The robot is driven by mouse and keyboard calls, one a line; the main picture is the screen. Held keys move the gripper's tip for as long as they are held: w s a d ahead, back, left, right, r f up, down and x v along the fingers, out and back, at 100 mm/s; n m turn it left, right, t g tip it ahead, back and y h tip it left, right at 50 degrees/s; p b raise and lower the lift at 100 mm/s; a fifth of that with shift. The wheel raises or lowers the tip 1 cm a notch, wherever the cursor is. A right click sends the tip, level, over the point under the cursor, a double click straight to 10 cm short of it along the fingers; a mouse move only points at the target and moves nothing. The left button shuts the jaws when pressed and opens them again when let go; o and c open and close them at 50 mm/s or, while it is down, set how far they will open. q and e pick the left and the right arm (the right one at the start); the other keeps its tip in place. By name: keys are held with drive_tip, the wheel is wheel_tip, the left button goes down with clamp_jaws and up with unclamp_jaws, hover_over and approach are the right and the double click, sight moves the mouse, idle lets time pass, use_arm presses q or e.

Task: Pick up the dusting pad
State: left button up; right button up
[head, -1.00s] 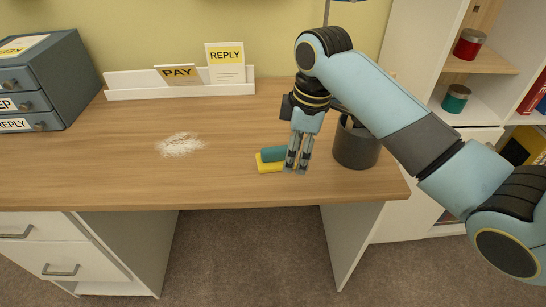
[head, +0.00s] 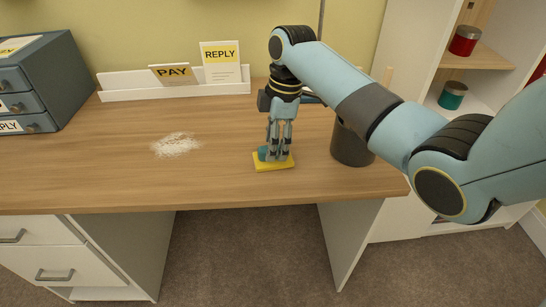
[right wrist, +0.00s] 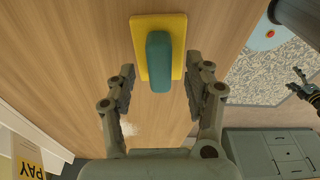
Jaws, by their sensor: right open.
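The dusting pad has a flat yellow base (head: 273,163) with a teal handle on top, and lies on the wooden desk (head: 220,185) near its front edge. In the right wrist view the pad (right wrist: 159,62) lies ahead, its teal handle lined up between the two fingers. My right gripper (head: 279,156) points down over the pad, partly hiding the handle. It is open (right wrist: 164,78), one finger on each side of the handle with gaps showing; I cannot tell how far down the fingertips reach. My left gripper is not seen in the head view.
A patch of white powder (head: 176,145) lies left of the pad. A dark cup (head: 351,145) stands close to the right of my gripper. A white letter rack (head: 175,87) and a blue-grey drawer box (head: 42,85) stand at the back and left.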

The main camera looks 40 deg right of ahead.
drive_tip(key=shift+a+f, duration=0.1)
drive_tip(key=shift+f, duration=0.75)
clamp_jaws()
wheel_tip(320, 180, up, 10)
drive_tip(key=shift+r+p, duration=0.1)
drive_tip(key=shift+p, duration=0.65)
